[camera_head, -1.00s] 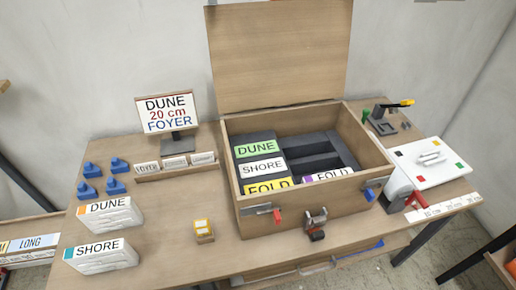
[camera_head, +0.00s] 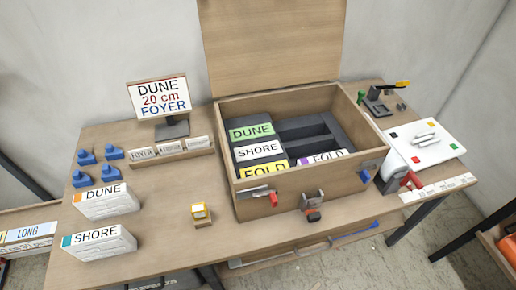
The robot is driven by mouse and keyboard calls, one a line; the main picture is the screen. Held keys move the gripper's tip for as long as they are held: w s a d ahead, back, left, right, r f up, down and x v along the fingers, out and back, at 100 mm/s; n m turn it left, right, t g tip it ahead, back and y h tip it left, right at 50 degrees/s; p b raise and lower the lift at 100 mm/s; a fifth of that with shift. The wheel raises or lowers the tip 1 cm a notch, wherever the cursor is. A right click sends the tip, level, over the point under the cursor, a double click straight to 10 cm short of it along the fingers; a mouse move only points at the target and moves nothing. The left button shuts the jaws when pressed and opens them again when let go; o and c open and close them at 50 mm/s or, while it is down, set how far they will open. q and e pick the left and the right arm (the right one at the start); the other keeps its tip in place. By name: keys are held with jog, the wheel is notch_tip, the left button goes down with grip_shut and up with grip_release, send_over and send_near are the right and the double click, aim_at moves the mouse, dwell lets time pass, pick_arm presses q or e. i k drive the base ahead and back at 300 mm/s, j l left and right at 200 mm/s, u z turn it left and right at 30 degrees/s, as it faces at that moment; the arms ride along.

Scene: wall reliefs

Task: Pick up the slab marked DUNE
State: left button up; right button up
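Several labelled slabs are in view. Inside the open wooden box (camera_head: 310,186), a DUNE slab with a green label (camera_head: 251,132) sits at the back left of the dark insert. A SHORE slab (camera_head: 260,151) and a yellow-labelled FOLD slab (camera_head: 264,171) lie in front of it. Another FOLD slab (camera_head: 322,158) with a purple mark is to their right. A second DUNE slab (camera_head: 106,203), white with an orange mark, stands on the table at left. A SHORE slab (camera_head: 98,244) with a teal mark is in front of it. Neither gripper shows.
A sign (camera_head: 160,97) reads DUNE, 20 cm, FOYER. A card rack (camera_head: 172,153), several blue pieces (camera_head: 98,165) and a small yellow-topped block (camera_head: 201,214) are on the table (camera_head: 160,240). A white board (camera_head: 428,141) lies right of the box. The raised lid (camera_head: 272,45) stands behind.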

aim_at(109, 202)
jog(key=i+l, duration=0.1)
jog(key=u, duration=1.6)
jog(key=j+z, duration=0.7)
jog(key=k+j+z, duration=0.15)
jog(key=z, duration=0.2)
jog(key=j, duration=0.1)
